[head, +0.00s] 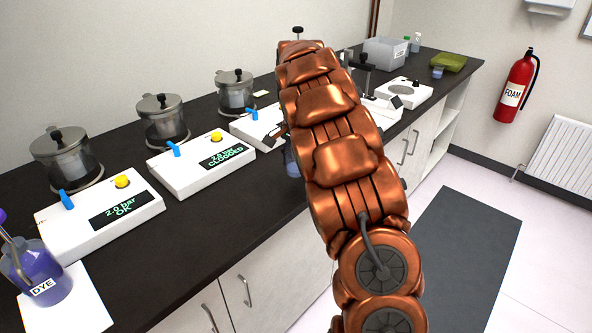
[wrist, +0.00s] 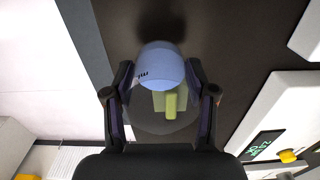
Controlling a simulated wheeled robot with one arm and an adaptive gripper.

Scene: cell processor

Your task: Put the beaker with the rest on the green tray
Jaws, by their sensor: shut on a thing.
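A beaker (wrist: 162,66) with bluish contents and "ml" lettering sits between the two fingers of my gripper (wrist: 160,82) in the wrist view, and the gripper is shut on it. In the head view my arm hides most of the gripper; a bluish bit of the beaker (head: 291,161) shows left of the arm, by the counter's front edge. I cannot tell how high it is held. The green tray (head: 450,62) lies at the far right end of the counter. A small blue beaker (head: 437,73) is close beside its near side; I cannot tell whether it touches the tray.
White panels with displays (head: 205,163) and metal pots (head: 163,120) line the dark counter (head: 195,235). A grey bin (head: 385,53) and a white device (head: 405,91) stand before the tray. A dye bottle (head: 45,275) is near left. The floor mat (head: 450,260) is clear.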

